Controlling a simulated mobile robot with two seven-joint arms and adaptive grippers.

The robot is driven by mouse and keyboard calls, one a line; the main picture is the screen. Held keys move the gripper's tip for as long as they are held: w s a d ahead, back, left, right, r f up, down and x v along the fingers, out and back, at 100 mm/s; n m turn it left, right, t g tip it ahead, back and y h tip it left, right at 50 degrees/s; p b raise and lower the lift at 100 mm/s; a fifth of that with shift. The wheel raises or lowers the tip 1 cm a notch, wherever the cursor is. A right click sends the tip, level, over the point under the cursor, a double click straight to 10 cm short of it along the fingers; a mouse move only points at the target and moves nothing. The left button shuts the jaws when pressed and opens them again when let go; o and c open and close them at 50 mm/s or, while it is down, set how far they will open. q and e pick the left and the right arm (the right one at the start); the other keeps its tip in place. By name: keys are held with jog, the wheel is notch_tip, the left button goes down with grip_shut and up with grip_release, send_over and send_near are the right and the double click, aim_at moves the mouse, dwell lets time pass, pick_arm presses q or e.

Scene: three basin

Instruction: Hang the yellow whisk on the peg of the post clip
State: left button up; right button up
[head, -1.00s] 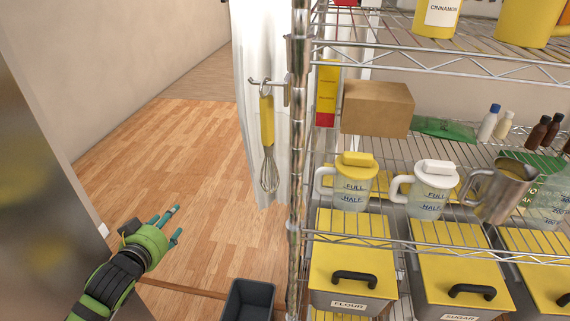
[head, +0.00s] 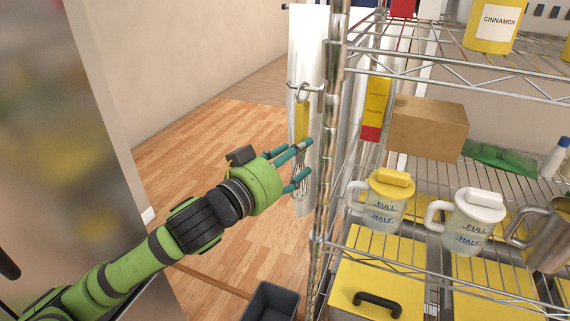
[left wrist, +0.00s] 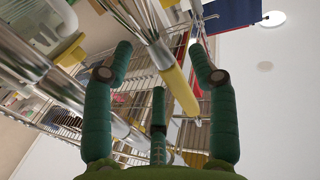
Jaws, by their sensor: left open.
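The yellow whisk (head: 301,122) hangs upright, handle up, by its top loop at the peg of the post clip (head: 304,90), beside the chrome shelf post. Its lower handle and wires are partly hidden behind my fingers in the head view. My left gripper (head: 303,159) is open at the whisk, its teal fingers reaching across it near the lower handle. In the left wrist view the yellow handle (left wrist: 180,92) shows between the spread fingers (left wrist: 165,65); I cannot tell whether they touch it. My right gripper is not in view.
The chrome shelf post (head: 324,180) stands just right of the whisk. The wire shelves hold a yellow-lidded jug (head: 385,205), a white-lidded jug (head: 472,225) and a cardboard box (head: 428,128). A white curtain (head: 306,35) hangs behind. A dark bin (head: 270,302) is below; open floor lies left.

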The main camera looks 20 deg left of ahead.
aim_at(304, 151)
pick_arm(q)
jog(key=shift+p+x, duration=0.35)
jog(key=shift+x, duration=1.15)
jog(key=shift+r, duration=0.1)
jog(key=shift+c, duration=0.4)
grip_shut()
